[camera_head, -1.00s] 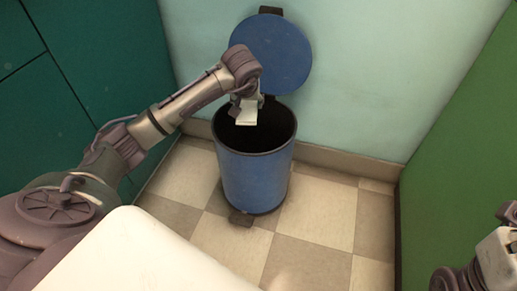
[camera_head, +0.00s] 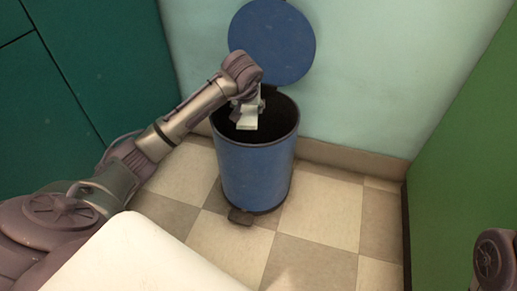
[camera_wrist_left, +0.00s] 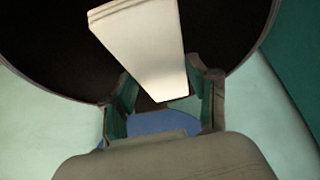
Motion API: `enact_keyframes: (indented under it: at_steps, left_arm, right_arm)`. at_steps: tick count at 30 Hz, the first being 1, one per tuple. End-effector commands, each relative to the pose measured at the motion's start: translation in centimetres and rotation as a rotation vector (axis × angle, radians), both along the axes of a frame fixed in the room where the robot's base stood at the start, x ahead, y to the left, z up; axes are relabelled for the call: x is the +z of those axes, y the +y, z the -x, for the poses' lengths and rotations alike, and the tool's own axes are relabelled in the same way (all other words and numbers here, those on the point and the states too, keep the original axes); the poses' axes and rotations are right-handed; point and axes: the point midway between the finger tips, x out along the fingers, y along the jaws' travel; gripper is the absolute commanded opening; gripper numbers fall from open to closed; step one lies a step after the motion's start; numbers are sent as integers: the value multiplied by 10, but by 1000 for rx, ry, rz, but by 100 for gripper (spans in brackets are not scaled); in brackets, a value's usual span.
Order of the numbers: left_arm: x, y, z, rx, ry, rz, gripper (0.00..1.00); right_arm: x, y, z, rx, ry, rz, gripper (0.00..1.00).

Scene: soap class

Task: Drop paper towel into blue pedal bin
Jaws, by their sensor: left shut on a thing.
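The blue pedal bin (camera_head: 255,175) stands on the floor against the wall with its round blue lid (camera_head: 272,42) raised and its dark mouth open. My left gripper (camera_head: 246,112) is over the bin's mouth, pointing down. It is shut on the folded white paper towel (camera_head: 247,121). In the left wrist view the paper towel (camera_wrist_left: 145,40) extends from between the fingers (camera_wrist_left: 163,100), with the dark inside of the bin behind it. The bin's bottom is too dark to see. Part of my right arm shows at the lower right edge; its gripper is out of view.
The bin's pedal (camera_head: 240,216) sticks out at its front base. A teal cabinet (camera_head: 85,85) stands at the left and a green panel (camera_head: 465,160) at the right. The tiled floor (camera_head: 315,215) right of the bin is clear.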

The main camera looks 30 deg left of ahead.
Motion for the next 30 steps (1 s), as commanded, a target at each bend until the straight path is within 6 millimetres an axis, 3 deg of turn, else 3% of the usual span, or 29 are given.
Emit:
enact_keyframes:
  at_steps: [1,2,6,19,30]
  left_arm:
    - [0,0,0,0,0,0,26]
    - [0,0,0,0,0,0,64]
    - [0,0,0,0,0,0,87]
    - [7,-2,2,-1,-3,-1,88]
    - [70,-19,33,-1,-5,-3,88]
  right_arm:
    - [0,0,0,0,0,0,40]
    - [0,0,0,0,0,0,40]
    - [0,0,0,0,0,0,40]
    - [-1,0,0,0,2,0,40]
    - [0,0,0,0,1,-1,40]
